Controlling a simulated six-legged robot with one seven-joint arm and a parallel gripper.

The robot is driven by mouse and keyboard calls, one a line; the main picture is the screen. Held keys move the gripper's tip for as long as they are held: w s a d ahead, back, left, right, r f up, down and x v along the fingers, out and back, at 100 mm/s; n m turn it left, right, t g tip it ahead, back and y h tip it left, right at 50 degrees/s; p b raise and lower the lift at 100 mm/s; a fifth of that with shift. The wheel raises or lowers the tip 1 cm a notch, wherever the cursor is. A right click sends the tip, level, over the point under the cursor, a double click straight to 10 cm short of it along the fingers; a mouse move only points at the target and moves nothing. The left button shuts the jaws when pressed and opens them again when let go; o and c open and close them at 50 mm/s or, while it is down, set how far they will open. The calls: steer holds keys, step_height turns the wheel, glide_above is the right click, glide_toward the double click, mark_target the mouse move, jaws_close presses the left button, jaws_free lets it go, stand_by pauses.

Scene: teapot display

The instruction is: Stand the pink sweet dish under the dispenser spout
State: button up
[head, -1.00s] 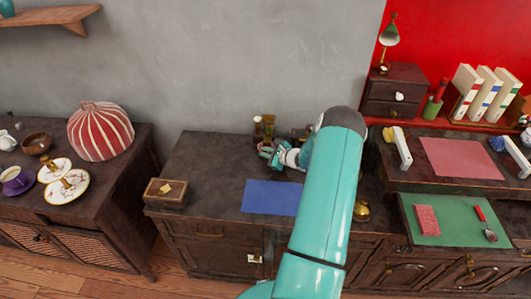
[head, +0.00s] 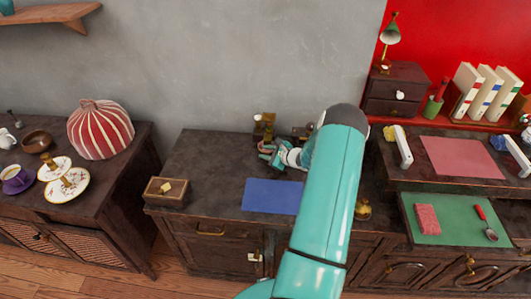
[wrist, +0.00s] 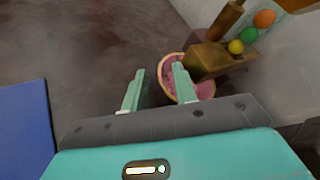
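The pink sweet dish (wrist: 167,69) has a gold rim and stands by the dispenser in the wrist view. My right finger covers part of it. The dispenser (wrist: 213,58) is brown, with orange, yellow and green balls at its top right; it also shows small in the head view (head: 264,122). The dish is close to its base, partly hidden behind it; I cannot tell if it is centred under the spout. My gripper (wrist: 157,80) has its fingers apart, the right one over the dish and the left one clear of it. I see nothing clamped between them.
A blue mat (head: 270,196) lies on the dark cabinet top, left of my gripper in the wrist view. A wooden box (head: 167,191) stands at the cabinet's left end. The grey wall is close behind the dispenser. Bare cabinet top lies left of my gripper.

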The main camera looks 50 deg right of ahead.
steer(key=v, duration=1.3)
steer(key=shift+s, duration=0.1)
steer(key=shift+r, duration=0.1)
steer(key=w+a+r+n+g+y, duration=0.3)
steer(key=a+r+n, duration=0.5)
steer(key=a, duration=0.6)
steer(key=w+a+r+n+g+y, duration=0.2)
steer(key=w+a+r+n+g, duration=0.3)
steer(key=a+r, duration=0.7)
steer(key=s+a+r+n+g+h, duration=0.1)
steer(key=s+a+r+n, duration=0.25)
steer(key=a, duration=0.35)
steer(key=s+a+r+n+h, duration=0.1)
steer(key=s+a+r+n, duration=0.3)
steer(key=a, duration=0.3)
steer(key=s+a+r+n+h, duration=0.2)
steer(key=s+a+n, duration=0.1)
steer(key=s, duration=0.3)
steer(key=s+a+r+n+t+h, duration=0.1)
steer(key=s+a+r+n+h, duration=0.1)
steer(key=s+a+n, duration=0.2)
steer(key=shift+s+r+n, duration=0.2)
steer(key=shift+s+n, duration=0.55)
steer(key=shift+s, duration=0.3)
steer(key=shift+d, duration=0.15)
